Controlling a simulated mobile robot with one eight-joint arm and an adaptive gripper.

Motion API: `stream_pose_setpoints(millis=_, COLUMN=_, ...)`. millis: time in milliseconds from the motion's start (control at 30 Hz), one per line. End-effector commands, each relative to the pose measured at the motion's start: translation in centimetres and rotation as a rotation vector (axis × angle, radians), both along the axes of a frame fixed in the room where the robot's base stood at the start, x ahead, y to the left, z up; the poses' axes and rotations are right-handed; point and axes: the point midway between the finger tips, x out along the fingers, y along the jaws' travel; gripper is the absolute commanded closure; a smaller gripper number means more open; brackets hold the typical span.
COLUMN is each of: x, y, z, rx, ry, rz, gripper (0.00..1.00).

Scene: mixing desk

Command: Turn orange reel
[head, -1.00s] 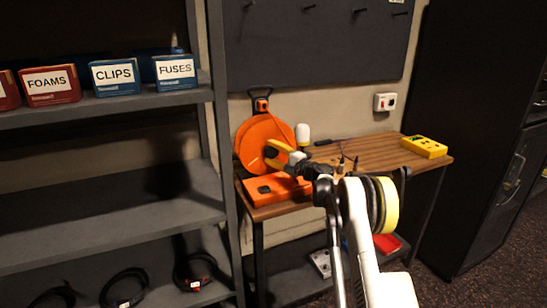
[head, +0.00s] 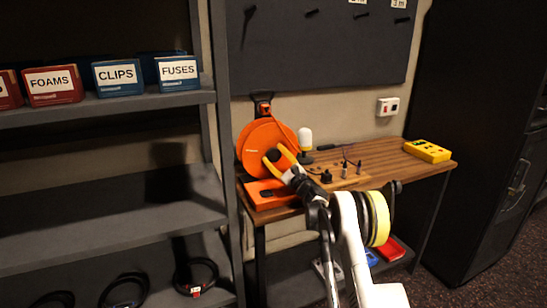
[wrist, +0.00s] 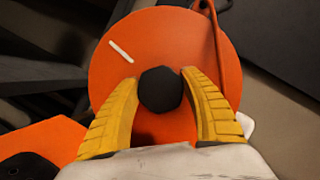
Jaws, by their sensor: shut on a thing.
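The orange reel (head: 258,135) stands upright at the left end of the wooden bench, on an orange base (head: 266,194). Its round orange face fills the middle of the wrist view (wrist: 120,75), with a short white mark at upper left.
A white-topped object (head: 305,137) stands right of the reel. A wooden block with small dark parts (head: 340,176) lies on the bench (head: 385,154), with a yellow box (head: 427,151) at the right end. A shelf unit (head: 130,215) stands close on the left.

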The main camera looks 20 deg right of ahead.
Motion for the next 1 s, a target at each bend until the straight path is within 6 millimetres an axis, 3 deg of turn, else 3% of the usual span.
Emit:
stream_pose_setpoints(millis=733, x=0.04, y=0.0, z=0.13, rx=0.086, ry=0.003, rz=0.0, gripper=0.88)
stream_pose_setpoints(millis=767, x=0.05, y=0.0, z=0.13, rx=0.086, ry=0.003, rz=0.0, gripper=0.38)
stream_pose_setpoints(millis=800, x=0.04, y=0.0, z=0.13, rx=0.086, ry=0.003, rz=0.0, gripper=0.26)
stream_pose_setpoints(millis=1000, x=0.03, y=-0.01, z=0.09, rx=0.086, ry=0.003, rz=0.0, gripper=0.24)
